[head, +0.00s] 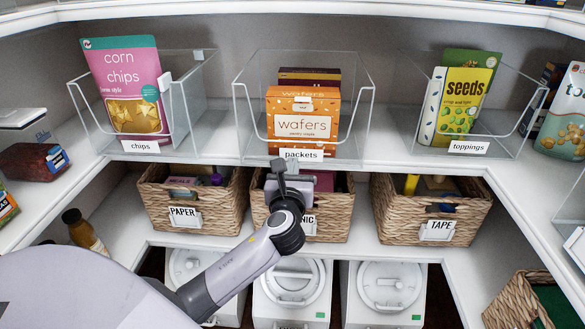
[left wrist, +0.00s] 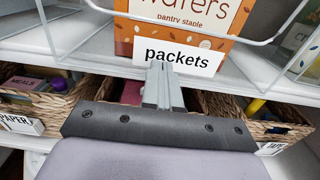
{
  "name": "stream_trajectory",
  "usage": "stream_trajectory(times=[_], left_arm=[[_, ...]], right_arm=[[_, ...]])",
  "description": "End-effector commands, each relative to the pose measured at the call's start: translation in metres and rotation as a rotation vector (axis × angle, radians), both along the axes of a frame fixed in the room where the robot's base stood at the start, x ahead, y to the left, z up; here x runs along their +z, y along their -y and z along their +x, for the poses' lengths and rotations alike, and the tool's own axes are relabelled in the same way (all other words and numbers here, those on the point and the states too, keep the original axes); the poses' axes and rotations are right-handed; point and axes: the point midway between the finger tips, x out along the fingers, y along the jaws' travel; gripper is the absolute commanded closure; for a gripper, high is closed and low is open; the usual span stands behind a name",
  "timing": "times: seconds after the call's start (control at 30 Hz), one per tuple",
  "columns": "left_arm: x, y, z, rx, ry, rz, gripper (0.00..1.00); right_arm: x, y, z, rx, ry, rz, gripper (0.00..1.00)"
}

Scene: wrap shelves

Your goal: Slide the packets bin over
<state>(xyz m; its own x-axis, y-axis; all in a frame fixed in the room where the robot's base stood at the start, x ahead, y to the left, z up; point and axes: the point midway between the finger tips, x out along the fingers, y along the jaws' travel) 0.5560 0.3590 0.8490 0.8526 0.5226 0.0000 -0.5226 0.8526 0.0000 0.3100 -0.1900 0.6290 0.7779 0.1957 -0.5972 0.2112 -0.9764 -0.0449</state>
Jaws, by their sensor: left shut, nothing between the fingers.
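The clear packets bin (head: 247,110) stands in the middle of the upper shelf and holds an orange wafers box (head: 303,122) with a dark packet behind it. Its white "packets" label (head: 303,154) is at the front lower edge; the label also shows in the left wrist view (left wrist: 198,59). My left gripper (head: 280,163) is shut and empty, its fingertips by the lower left of the label. In the left wrist view the closed fingers (left wrist: 160,72) point up at the label's lower left part. I cannot tell whether they touch the bin. My right gripper is not in view.
A clear chips bin (head: 181,110) stands to the left and a clear toppings bin (head: 520,120) to the right, with bare shelf between. Wicker baskets marked PAPER (head: 215,218) and TAPE (head: 390,220) sit below, another behind my arm. White lidded containers (head: 388,285) stand lowest.

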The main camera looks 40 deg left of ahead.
Motion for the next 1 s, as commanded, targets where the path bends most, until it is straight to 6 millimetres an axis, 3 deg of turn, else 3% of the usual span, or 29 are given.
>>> stream_trajectory(times=[0.5,1.0], left_arm=[[0.001,-0.034,0.055,0.001,0.001,0.003,1.00],[0.000,-0.039,0.063,0.000,0.001,0.001,1.00]], right_arm=[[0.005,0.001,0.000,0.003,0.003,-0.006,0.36],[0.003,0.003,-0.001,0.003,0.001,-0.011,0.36]])
